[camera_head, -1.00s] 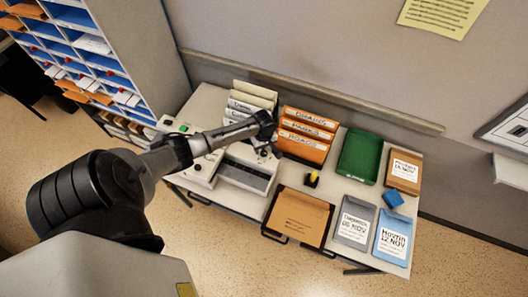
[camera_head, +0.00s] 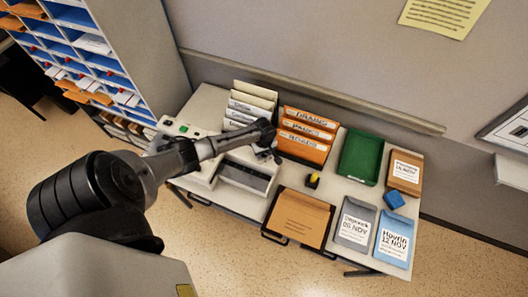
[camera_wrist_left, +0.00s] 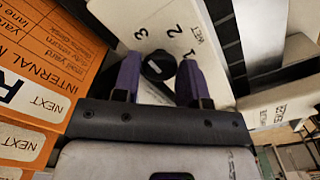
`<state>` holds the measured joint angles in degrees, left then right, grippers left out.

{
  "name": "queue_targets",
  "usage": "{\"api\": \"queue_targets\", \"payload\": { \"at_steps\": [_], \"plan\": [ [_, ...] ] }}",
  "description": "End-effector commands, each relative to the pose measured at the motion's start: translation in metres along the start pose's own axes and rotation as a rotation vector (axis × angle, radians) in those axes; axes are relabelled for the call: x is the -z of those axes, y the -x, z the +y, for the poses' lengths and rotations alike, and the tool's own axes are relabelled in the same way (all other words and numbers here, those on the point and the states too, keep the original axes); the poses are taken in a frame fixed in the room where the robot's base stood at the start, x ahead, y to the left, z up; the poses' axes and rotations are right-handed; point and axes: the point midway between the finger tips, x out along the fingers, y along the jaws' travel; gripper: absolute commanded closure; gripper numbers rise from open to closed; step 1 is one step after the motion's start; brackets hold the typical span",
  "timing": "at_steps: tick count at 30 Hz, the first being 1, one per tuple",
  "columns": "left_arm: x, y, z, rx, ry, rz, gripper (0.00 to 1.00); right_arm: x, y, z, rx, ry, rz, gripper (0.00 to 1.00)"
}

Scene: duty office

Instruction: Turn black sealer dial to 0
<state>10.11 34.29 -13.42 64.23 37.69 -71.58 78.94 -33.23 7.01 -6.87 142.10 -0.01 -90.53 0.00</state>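The black dial (camera_wrist_left: 158,66) shows in the left wrist view on a white panel (camera_wrist_left: 140,25) printed with 3, 2, 1 and WET. It bears a short white mark; which number it indicates I cannot tell, and no 0 is visible. My left gripper (camera_wrist_left: 157,80) is open, its two purple fingers apart with the dial between them; contact is not clear. In the head view my left gripper (camera_head: 272,143) hangs over the back of the grey-white machine (camera_head: 248,176), and the dial is hidden there. My right gripper is not in view.
Orange folders (camera_head: 306,132) stand right of the gripper, close beside it in the wrist view. White files (camera_head: 250,100) stand behind. A green tray (camera_head: 360,157), a small black-and-yellow item (camera_head: 313,180) and a brown envelope (camera_head: 300,217) lie right on the desk.

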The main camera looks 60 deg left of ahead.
Motion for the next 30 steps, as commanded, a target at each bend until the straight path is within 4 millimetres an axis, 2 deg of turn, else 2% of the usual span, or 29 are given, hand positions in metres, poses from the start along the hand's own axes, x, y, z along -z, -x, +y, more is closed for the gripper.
{"api": "queue_targets", "payload": {
  "at_steps": [1, 8, 19, 30],
  "plan": [
    [0.0, 0.0, 0.0, 0.0, 0.0, 0.0, 0.66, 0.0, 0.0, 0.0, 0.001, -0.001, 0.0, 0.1],
    [0.0, 0.0, 0.0, 0.0, 0.0, 0.0, 0.88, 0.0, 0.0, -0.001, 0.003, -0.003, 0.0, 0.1],
    [0.0, 0.002, 0.0, 0.001, -0.081, -0.001, 0.88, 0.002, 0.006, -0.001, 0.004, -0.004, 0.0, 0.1],
    [0.0, 0.002, 0.0, 0.001, -0.399, -0.001, 0.88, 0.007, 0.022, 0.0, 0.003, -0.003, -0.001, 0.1]
  ]
}}
